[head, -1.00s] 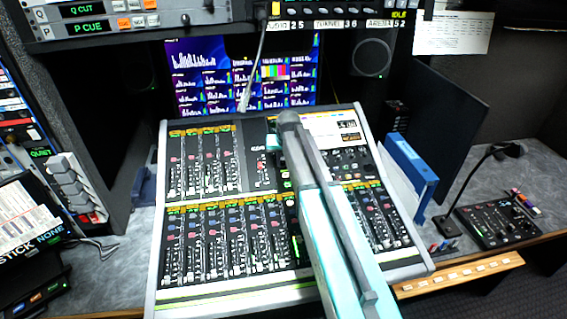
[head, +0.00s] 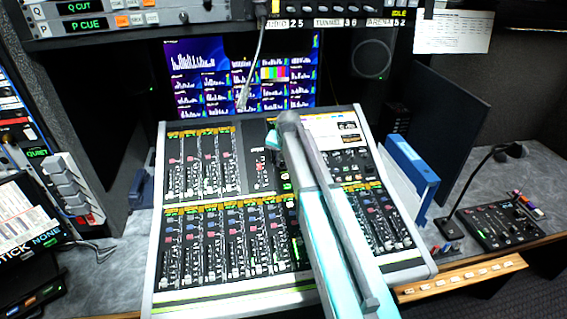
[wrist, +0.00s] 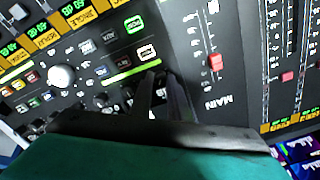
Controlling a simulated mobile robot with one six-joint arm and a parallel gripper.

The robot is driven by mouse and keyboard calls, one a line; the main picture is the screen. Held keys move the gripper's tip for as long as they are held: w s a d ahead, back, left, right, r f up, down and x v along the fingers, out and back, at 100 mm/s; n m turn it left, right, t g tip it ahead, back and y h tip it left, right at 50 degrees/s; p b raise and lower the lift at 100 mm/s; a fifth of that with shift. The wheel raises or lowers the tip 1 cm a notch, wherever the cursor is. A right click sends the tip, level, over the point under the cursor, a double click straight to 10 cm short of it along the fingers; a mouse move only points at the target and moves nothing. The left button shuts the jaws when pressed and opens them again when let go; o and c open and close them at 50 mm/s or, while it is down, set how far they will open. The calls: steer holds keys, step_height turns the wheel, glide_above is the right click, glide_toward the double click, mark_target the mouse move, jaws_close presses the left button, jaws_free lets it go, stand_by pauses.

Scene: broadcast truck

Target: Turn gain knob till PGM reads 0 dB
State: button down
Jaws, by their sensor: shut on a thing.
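My gripper (wrist: 164,92) reaches down to the panel of the mixing console (head: 157,230). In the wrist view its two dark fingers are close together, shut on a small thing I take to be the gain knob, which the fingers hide. In the head view my arm covers the fingertips; only part of the teal gripper body (head: 273,138) shows beside it. The console screen (head: 322,124) is partly behind my arm. Its figures, including any PGM reading, are too small to read.
In the wrist view a white knob (wrist: 62,76) stands left of the fingers and a red fader cap (wrist: 216,62) to the right.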

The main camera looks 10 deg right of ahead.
steer(key=c, duration=1.7)
jaws_free()
steer(key=shift+r, duration=0.1)
steer(key=shift+b+v, duration=1.7)
steer(key=shift+v, duration=5.15)
